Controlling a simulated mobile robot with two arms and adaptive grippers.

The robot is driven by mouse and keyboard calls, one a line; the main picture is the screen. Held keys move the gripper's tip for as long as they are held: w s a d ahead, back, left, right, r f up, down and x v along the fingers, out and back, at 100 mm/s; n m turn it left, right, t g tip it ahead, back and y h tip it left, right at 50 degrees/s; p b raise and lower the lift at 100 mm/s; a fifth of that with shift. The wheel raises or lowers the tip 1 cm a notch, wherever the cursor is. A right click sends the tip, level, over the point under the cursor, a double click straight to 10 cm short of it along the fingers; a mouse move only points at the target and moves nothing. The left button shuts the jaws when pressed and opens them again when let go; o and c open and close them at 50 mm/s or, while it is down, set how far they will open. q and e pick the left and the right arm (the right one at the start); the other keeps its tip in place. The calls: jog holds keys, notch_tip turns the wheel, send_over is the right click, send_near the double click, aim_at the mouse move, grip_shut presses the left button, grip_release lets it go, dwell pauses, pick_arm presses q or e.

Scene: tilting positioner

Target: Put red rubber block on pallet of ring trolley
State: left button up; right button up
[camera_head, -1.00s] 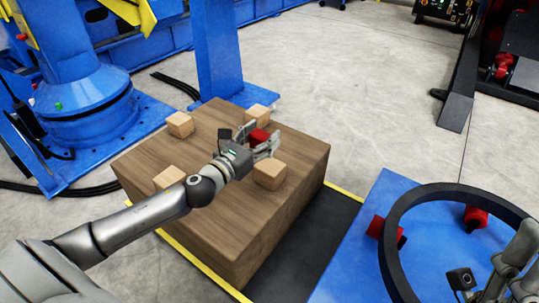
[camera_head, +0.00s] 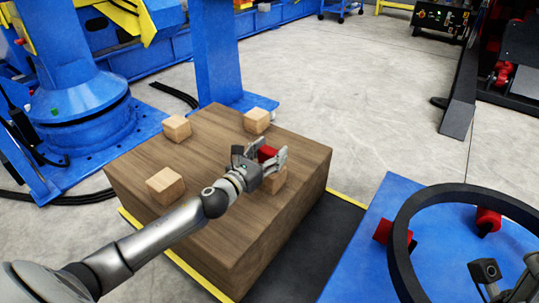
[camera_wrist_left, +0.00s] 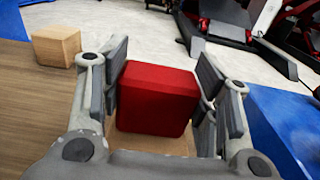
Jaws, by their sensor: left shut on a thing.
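The red rubber block (camera_head: 268,153) is held between the fingers of my left gripper (camera_head: 262,158), over the right part of the brown wooden table block. In the left wrist view the red block (camera_wrist_left: 157,98) fills the space between the fingers, with light wood partly visible below it. The ring trolley's blue pallet (camera_head: 352,272) is at the lower right, apart from the gripper. A dark ring (camera_head: 400,245) stands on it, with red pieces (camera_head: 383,231) beside it. My right gripper (camera_head: 503,280) shows partly at the lower right edge; its fingers are unclear.
Light wooden cubes sit on the table block: one at the left (camera_head: 165,185), one at the back left (camera_head: 177,127), one at the back (camera_head: 256,120). Another (camera_head: 277,182) is partly hidden by my left gripper. A dark strip of floor (camera_head: 318,245) separates table and pallet.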

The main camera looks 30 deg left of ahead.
pick_arm(q)
jog(key=o, duration=1.1)
jog(key=shift+f, duration=0.1)
